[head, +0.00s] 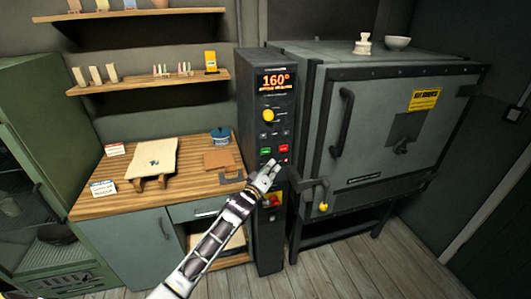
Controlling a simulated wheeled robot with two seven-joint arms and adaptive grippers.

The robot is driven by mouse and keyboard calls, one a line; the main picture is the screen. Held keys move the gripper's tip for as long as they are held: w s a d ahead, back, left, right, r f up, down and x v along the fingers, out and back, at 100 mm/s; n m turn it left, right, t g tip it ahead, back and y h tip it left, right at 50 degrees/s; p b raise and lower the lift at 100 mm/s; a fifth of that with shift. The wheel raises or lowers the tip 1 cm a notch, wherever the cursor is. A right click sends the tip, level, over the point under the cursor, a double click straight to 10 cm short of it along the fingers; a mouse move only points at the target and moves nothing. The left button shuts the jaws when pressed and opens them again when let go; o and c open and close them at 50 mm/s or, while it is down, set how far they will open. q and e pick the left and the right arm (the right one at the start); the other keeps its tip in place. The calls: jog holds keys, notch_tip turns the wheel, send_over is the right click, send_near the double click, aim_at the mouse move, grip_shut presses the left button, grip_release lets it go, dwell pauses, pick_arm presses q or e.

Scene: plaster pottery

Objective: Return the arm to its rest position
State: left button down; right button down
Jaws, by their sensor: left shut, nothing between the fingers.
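My left arm reaches up from the bottom of the head view. My left gripper (271,167) is shut and empty, in front of the tall dark control panel (264,92). It overlaps the panel just below the green and red buttons; I cannot tell whether it touches. The panel's display reads 160° in orange, with a yellow knob (268,115) below it. My right gripper is not in view.
The grey kiln (380,130) stands right of the panel, door closed, its latch handle (320,195) sticking out near my gripper. A cup and bowl (397,43) sit on top. Left is a wooden counter (190,188) with a board and cards. Floor (390,270) is clear at lower right.

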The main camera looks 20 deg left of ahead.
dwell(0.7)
